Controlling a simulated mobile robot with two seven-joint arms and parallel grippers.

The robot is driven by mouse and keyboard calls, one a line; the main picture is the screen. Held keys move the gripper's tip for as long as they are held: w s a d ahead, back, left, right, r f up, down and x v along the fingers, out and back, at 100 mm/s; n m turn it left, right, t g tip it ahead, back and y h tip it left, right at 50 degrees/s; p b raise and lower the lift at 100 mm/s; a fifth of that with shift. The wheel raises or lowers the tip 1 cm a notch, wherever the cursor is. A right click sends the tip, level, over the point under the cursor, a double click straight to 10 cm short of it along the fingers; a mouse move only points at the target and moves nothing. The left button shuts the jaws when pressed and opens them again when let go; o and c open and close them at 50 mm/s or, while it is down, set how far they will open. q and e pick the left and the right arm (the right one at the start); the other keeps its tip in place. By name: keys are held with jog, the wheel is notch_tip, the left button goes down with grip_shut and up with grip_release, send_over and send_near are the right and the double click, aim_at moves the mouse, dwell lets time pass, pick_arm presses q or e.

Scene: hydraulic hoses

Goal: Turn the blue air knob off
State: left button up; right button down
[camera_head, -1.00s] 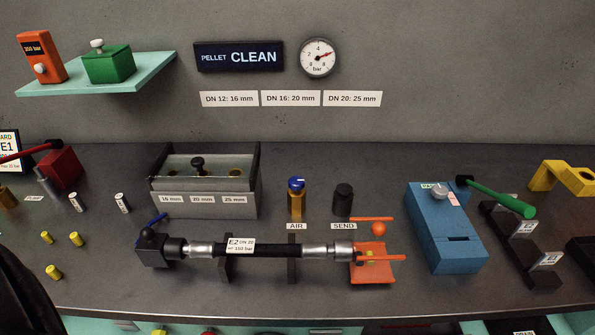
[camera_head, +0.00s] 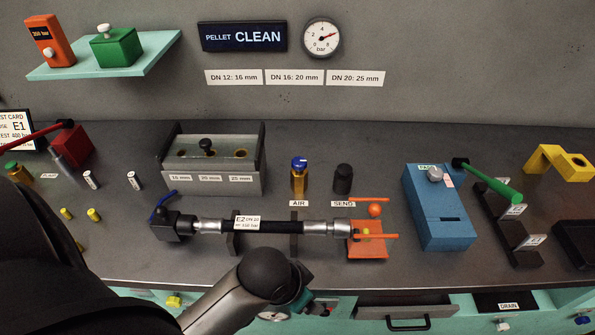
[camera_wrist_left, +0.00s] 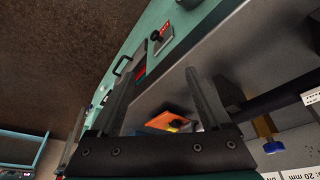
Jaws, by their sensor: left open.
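The blue air knob (camera_head: 299,164) caps a brass post (camera_head: 299,182) on the bench, behind the white AIR label (camera_head: 299,203). A pale mark shows on its top. My left arm comes in from the lower left of the head view, its wrist (camera_head: 268,275) at the bench's front edge, in front of and below the knob. My left gripper (camera_wrist_left: 158,75) shows in the left wrist view with its two fingers apart and nothing between them at the tips. It is apart from the knob. My right gripper is not in view.
A black hose (camera_head: 270,227) with metal ends lies across the bench between my wrist and the knob. A black SEND knob (camera_head: 343,178) stands right of the air knob.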

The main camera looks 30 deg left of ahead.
pick_arm(q)
jog(key=w+d+r+m, duration=0.1)
jog(key=w+r+m, duration=0.1)
jog(key=w+r, duration=0.25)
jog(key=n, duration=0.2)
send_near(299, 161)
jog(key=b+x, duration=0.1)
jog(key=x, duration=0.7)
jog(key=shift+w+f, duration=0.1)
jog(key=shift+f, duration=0.15)
jog(key=shift+n, duration=0.3)
grip_shut()
